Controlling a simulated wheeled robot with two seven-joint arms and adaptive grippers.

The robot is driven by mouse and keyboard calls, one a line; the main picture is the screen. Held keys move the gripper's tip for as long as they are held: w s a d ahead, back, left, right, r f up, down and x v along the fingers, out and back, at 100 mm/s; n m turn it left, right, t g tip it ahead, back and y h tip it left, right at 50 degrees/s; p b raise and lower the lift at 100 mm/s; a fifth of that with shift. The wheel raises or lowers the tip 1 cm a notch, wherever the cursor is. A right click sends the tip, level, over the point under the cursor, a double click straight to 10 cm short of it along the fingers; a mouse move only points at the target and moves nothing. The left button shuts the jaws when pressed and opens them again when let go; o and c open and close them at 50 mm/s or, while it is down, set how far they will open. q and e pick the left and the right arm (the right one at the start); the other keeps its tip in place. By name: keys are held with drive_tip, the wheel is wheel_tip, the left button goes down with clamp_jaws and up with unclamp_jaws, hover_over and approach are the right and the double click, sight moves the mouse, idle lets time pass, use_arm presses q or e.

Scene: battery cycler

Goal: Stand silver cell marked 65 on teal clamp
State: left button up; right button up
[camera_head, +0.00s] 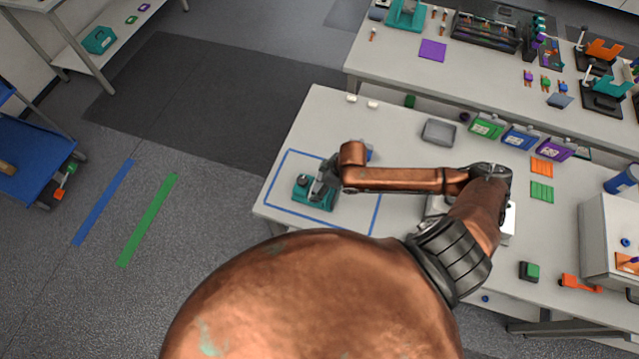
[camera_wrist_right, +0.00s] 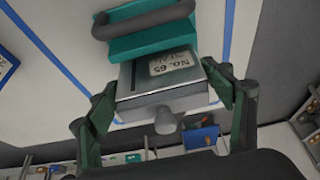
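The silver cell (camera_wrist_right: 150,77) has a white label reading "NO. 65" and a round grey terminal on the end facing the wrist camera. My right gripper (camera_wrist_right: 168,88) has its green fingers against both sides of the cell. The teal clamp (camera_wrist_right: 150,42), with a dark curved handle, lies just beyond the cell in the wrist view; whether the cell touches it I cannot tell. In the head view the teal clamp (camera_head: 300,196) sits inside a blue tape outline, with my right gripper (camera_head: 320,186) at it. There the cell is mostly hidden. My left gripper is not in view.
Blue tape (camera_head: 272,178) borders the clamp's area on the white table. A grey tray (camera_head: 439,132) and green, blue and purple bins (camera_head: 487,127) stand farther right. A white cabinet (camera_head: 608,240) stands at the right. The table between clamp and tray is mostly clear.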

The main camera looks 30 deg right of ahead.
drive_tip(key=o, duration=0.3)
drive_tip(key=shift+s+r, duration=0.2)
drive_tip(key=shift+o, duration=0.2)
drive_tip(key=shift+w+f, duration=0.1)
drive_tip(key=shift+w, duration=0.05)
drive_tip(key=shift+s+d+r, duration=0.1)
drive_tip(key=shift+s+r, duration=0.1)
drive_tip(key=shift+r, duration=0.25)
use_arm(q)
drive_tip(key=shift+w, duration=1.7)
use_arm(e)
drive_tip(key=v, duration=1.1)
drive_tip(key=shift+r, duration=0.2)
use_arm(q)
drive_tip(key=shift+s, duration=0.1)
use_arm(e)
drive_tip(key=shift+f, duration=0.1)
